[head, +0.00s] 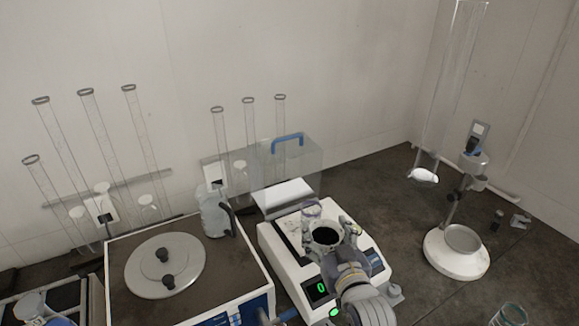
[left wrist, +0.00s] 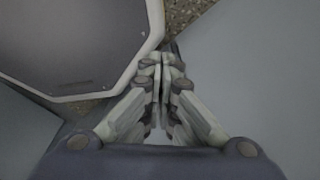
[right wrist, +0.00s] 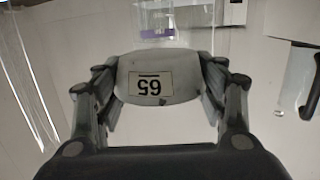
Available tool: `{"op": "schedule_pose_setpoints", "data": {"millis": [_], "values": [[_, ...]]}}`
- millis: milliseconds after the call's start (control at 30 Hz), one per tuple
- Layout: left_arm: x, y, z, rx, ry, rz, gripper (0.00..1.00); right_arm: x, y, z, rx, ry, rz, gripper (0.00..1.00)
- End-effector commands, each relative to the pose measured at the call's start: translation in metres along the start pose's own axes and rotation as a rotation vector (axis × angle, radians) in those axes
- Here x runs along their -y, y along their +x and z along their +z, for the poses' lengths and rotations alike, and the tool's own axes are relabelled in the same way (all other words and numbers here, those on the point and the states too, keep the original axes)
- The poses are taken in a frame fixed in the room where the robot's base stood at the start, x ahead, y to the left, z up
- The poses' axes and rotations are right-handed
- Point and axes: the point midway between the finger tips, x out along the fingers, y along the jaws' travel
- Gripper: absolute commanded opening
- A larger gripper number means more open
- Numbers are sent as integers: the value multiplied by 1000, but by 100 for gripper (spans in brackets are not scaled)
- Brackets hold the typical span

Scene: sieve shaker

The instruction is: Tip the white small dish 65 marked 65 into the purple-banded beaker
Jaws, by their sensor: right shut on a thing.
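The white small dish 65 (right wrist: 165,80) sits between the fingers of my right gripper (right wrist: 160,88), its label upside down in the right wrist view. In the head view my right gripper (head: 338,238) is shut on the dish (head: 325,247) above the balance; its opening faces up and looks dark inside. The purple-banded beaker (right wrist: 154,20) stands just beyond the dish; in the head view its clear glass (head: 311,208) shows right behind the dish. My left gripper (left wrist: 163,70) has its fingertips together with nothing visible between them; it is not clear in the head view.
The white balance (head: 290,268) shows a green 0. A clear box with blue handle (head: 288,165) and a jug (head: 213,215) stand behind. A lidded machine (head: 190,255) is left; a white-based stand (head: 457,265) is right. Tall glass tubes (head: 105,150) line the wall.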

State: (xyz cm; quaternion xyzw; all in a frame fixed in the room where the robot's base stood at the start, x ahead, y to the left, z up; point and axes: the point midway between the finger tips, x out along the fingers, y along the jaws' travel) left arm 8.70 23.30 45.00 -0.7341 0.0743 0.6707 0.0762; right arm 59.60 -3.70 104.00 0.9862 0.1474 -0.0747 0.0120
Motion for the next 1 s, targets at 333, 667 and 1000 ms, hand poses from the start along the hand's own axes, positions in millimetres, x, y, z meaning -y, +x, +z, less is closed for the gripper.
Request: {"op": "schedule_pose_setpoints", "data": {"millis": [333, 667, 1000], "values": [[1, -68, -11, -7, 0, 0, 0, 46, 79, -67, 0, -25, -131, 41], [3, -78, -10, -5, 2, -2, 0, 52, 102, -76, 6, -1, -162, 41], [4, -60, -6, 0, 3, -4, 0, 48, 106, -60, 87, 351, -213, 41]]}}
